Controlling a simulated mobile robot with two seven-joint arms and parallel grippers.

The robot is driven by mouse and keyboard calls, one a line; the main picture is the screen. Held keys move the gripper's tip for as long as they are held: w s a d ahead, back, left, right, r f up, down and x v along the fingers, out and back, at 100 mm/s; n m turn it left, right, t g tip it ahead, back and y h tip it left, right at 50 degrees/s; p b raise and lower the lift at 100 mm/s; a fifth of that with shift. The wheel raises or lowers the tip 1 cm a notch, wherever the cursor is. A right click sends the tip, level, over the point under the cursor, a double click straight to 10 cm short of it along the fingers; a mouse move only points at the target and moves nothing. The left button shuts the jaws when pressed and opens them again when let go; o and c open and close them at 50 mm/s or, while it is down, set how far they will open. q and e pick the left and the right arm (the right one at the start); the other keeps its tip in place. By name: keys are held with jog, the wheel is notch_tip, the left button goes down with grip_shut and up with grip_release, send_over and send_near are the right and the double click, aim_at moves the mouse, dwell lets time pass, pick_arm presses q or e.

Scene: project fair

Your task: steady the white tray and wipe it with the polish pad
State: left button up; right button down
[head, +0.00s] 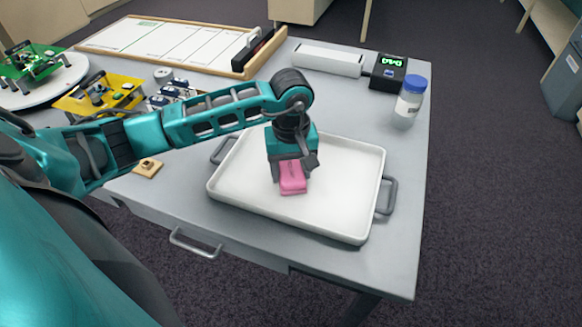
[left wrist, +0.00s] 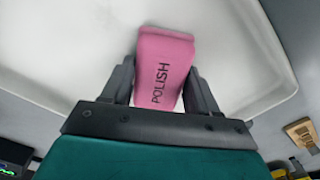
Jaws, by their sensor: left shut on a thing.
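The white tray (head: 340,180) lies on the grey table, with a grey handle at its left end and another at its right end. The pink polish pad (head: 292,184) is in my left gripper (head: 292,168), over the left-middle part of the tray floor. In the left wrist view the pad (left wrist: 165,68) reads POLISH and sits between the two fingers of the left gripper (left wrist: 160,85), which is shut on it. The pad looks on or very close to the tray floor; I cannot tell if it touches. My right gripper is not in view.
A blue-lidded jar (head: 410,100) and a black digital clock (head: 388,72) stand behind the tray. A long white box (head: 328,60) and a whiteboard (head: 150,42) lie at the back. A yellow board (head: 100,98) and a small wooden block (head: 147,168) are left.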

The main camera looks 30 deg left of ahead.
aim_at(318, 188)
pick_arm(q)
jog(key=shift+f, duration=0.15)
jog(key=shift+w+d+b, duration=0.2)
jog(key=shift+d, duration=0.6)
jog(key=shift+w+d+b, duration=0.15)
jog(key=shift+d+b, duration=0.05)
jog(key=shift+d, duration=0.55)
jog(key=shift+w+d+b, duration=0.2)
jog(key=shift+d+b, duration=0.1)
jog(key=shift+d, duration=0.45)
jog(key=shift+w+d+b, duration=0.15)
jog(key=shift+d+b, duration=0.15)
jog(key=shift+d, duration=0.4)
